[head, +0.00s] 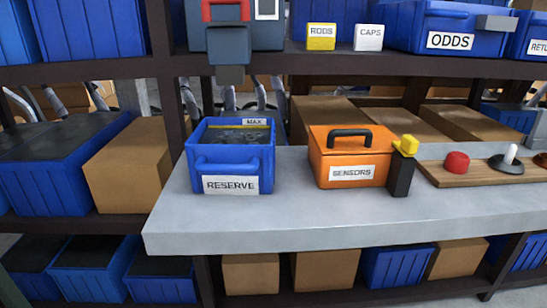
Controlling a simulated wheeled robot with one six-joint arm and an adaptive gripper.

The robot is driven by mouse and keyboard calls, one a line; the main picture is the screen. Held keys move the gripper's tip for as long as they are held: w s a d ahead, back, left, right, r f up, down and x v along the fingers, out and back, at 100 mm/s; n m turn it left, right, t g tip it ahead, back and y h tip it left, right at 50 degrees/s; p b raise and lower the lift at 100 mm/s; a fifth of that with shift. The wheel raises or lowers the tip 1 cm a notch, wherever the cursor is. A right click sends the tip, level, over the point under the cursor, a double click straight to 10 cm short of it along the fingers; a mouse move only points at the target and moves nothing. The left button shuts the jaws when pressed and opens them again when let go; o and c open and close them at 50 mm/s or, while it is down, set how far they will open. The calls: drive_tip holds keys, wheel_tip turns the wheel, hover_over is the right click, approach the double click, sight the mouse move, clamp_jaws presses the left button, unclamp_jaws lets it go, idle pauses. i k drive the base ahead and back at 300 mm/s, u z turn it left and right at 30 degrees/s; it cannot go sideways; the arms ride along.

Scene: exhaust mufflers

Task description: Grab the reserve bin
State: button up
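The reserve bin (231,166) is a blue open-topped bin standing upright on the left part of the grey tabletop. Its front bears a white RESERVE label (231,185) and a blue handle bar above it. Dark contents show inside, below a yellow line and a MAX tag (255,122) at the back wall. Its underside and back are hidden.
An orange SENSORS box (351,156) stands to the right, beside a black post with yellow top (402,165). A board with controls (490,172) lies further right. A grey unit (230,40) overhangs the upper shelf behind the bin. The grey tabletop's front strip (300,222) is clear.

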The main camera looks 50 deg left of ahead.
sight(226, 156)
drive_tip(key=k, duration=1.25)
drive_tip(key=u, duration=2.2)
drive_tip(key=i, duration=0.45)
drive_tip(key=u, duration=0.05)
